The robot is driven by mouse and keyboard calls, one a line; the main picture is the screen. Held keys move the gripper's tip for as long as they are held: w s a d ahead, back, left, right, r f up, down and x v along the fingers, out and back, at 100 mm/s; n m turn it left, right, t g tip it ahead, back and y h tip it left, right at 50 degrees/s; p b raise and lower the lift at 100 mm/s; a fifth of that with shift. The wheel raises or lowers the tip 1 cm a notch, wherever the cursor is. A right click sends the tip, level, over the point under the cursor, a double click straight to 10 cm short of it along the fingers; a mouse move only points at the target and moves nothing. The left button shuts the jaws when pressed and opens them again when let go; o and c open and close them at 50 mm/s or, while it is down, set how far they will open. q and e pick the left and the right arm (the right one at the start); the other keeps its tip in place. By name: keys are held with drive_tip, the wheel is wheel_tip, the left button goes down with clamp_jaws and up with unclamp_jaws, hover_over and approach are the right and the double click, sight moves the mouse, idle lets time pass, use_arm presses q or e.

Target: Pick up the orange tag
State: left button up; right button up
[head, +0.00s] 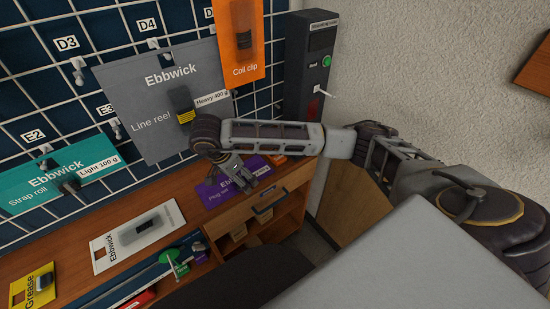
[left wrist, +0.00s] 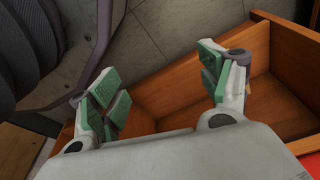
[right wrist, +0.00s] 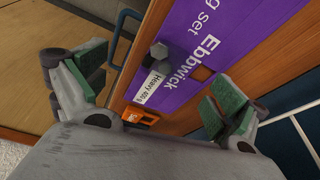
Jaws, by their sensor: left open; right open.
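A small orange tag (right wrist: 138,116) with a white label lies on the wooden counter beside the purple card, between my right fingers in the right wrist view. In the head view an orange piece, likely this tag (head: 277,160), shows just behind my right forearm, partly hidden. My right gripper (head: 240,175) is open and empty over the purple card (head: 216,191); its fingers also show spread in the right wrist view (right wrist: 158,88). My left gripper (left wrist: 158,88) is open and empty above an open wooden compartment (left wrist: 165,98); it is not seen in the head view.
A grid panel (head: 20,110) holds a grey line reel card (head: 160,82), an orange coil clip card (head: 235,60) and a teal strap roll card (head: 35,192). A dark box (head: 305,70) stands at the panel's right end. A white card (head: 138,236) lies on the counter.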

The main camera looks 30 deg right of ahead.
sight(275, 156)
drive_tip(key=d, duration=0.1)
drive_tip(key=w+d+r+h, duration=0.1)
drive_tip(key=d, duration=0.1)
drive_tip(key=shift+w+r, duration=0.1)
drive_tip(key=shift+r, duration=0.1)
use_arm(q)
drive_tip(key=shift+f, duration=0.3)
use_arm(e)
drive_tip(key=shift+w+d, duration=0.15)
drive_tip(key=shift+d, duration=0.4)
drive_tip(key=d, duration=0.2)
drive_tip(key=w+d+b, duration=0.1)
drive_tip(key=d, duration=0.2)
drive_tip(key=shift+w, duration=0.15)
drive_tip(key=d, duration=0.2)
drive_tip(key=w+d, duration=0.1)
drive_tip(key=d, duration=0.1)
drive_tip(key=shift+w, duration=0.1)
drive_tip(key=shift+w+d, duration=0.1)
drive_tip(key=shift+d, duration=0.25)
drive_tip(key=shift+w+d, duration=0.1)
drive_tip(key=shift+d, duration=0.3)
use_arm(q)
drive_tip(key=r, duration=0.1)
drive_tip(key=w+d+r, duration=0.1)
drive_tip(key=r, duration=0.1)
drive_tip(key=shift+w, duration=0.1)
